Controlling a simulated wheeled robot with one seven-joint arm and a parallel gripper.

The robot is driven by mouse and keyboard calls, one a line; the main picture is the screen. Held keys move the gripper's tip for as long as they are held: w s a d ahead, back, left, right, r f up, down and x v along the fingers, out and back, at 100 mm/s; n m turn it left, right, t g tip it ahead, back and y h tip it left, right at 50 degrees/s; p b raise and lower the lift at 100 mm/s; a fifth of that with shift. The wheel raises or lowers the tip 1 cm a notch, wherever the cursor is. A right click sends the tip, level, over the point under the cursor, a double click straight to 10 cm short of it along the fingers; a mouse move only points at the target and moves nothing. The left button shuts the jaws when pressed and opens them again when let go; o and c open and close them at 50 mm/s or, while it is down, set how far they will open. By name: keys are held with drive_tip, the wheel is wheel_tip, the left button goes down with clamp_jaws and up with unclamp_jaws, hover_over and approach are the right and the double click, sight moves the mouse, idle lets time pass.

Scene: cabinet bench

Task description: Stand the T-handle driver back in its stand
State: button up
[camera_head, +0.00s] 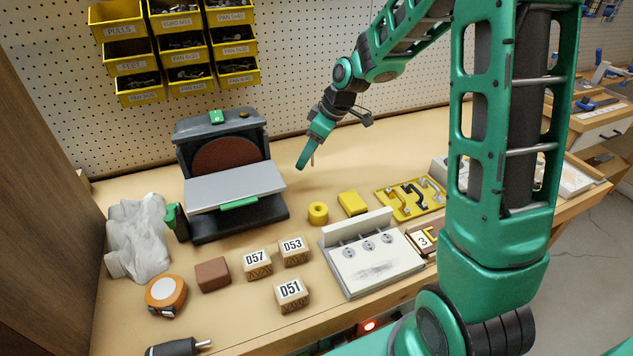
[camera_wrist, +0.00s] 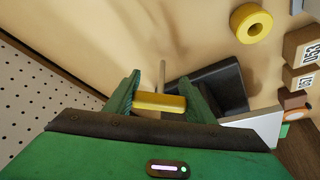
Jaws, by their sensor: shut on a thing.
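My gripper (camera_head: 306,164) is above the bench, right of the sander and near the pegboard, pointing down. In the wrist view my gripper (camera_wrist: 160,98) is shut on the yellow handle of the T-handle driver (camera_wrist: 160,103). Its thin grey shaft reaches out beyond the fingers. In the head view the fingers mostly hide the driver and only a bit of the shaft shows below. A short yellow round piece with a hole in its top (camera_head: 318,213) stands empty on the bench; it looks like the stand. It also shows in the wrist view (camera_wrist: 251,23), apart from the driver.
The disc sander (camera_head: 230,185) stands left of my gripper. Numbered wooden blocks (camera_head: 291,295) stand in front. Bench under my gripper is clear.

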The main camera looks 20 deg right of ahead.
drive_tip(key=s+a+n+g+y, duration=0.1)
drive_tip(key=s+a+n+g, duration=0.2)
drive_tip(key=s+n, duration=0.5)
wheel_tip(320, 180, up, 2)
drive_tip(key=r+n+g+h, duration=0.15)
drive_tip(key=n+g, duration=0.25)
drive_tip(key=n, duration=0.7)
hover_over(317, 213)
drive_tip(key=shift+w+f, duration=0.25)
drive_tip(key=shift+f, duration=0.25)
drive_tip(key=shift+s+f+n, duration=0.15)
drive_tip(key=shift+f+n, duration=0.15)
drive_tip(key=shift+f, duration=2.45)
drive_tip(key=shift+f, duration=1.65)
drive_tip(key=o, duration=1.8)
drive_tip(key=shift+o, duration=0.2)
